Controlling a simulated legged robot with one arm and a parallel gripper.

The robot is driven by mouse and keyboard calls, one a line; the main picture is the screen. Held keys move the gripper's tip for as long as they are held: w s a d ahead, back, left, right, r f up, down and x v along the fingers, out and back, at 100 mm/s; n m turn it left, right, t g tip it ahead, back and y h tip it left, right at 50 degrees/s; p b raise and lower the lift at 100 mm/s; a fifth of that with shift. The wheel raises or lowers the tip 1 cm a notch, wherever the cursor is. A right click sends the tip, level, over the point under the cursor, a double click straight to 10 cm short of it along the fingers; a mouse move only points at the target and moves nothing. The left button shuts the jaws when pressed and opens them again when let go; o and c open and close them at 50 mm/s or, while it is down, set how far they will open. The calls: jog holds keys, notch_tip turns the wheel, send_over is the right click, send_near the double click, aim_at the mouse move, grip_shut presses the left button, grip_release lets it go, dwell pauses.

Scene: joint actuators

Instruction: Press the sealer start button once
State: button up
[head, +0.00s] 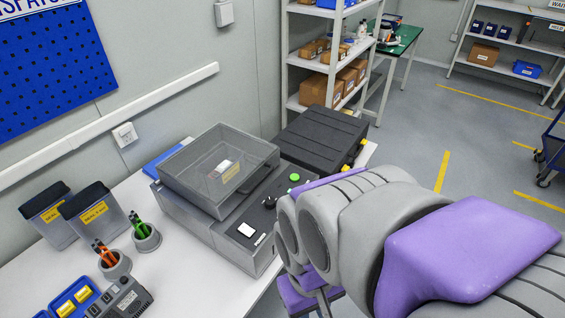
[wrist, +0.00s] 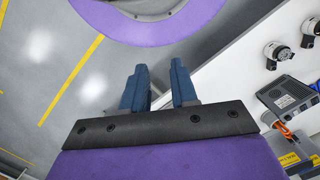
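The sealer (head: 215,215) is a grey box on the white table in the head view, with a clear smoky lid over its left part. A green round button (head: 294,177) stands on its dark top panel, near black knobs and a white label. I take the green button to be the start button. My arm stands just right of the sealer in the head view, and its fingers cannot be made out there. In the wrist view my gripper (wrist: 157,78) has two blue fingers apart with nothing between them. The sealer does not clearly show in the wrist view.
A black case (head: 322,137) stands behind the sealer. The device also shows in the wrist view (wrist: 287,95). Open floor lies right.

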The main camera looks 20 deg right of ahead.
grip_shut()
dwell(1.4)
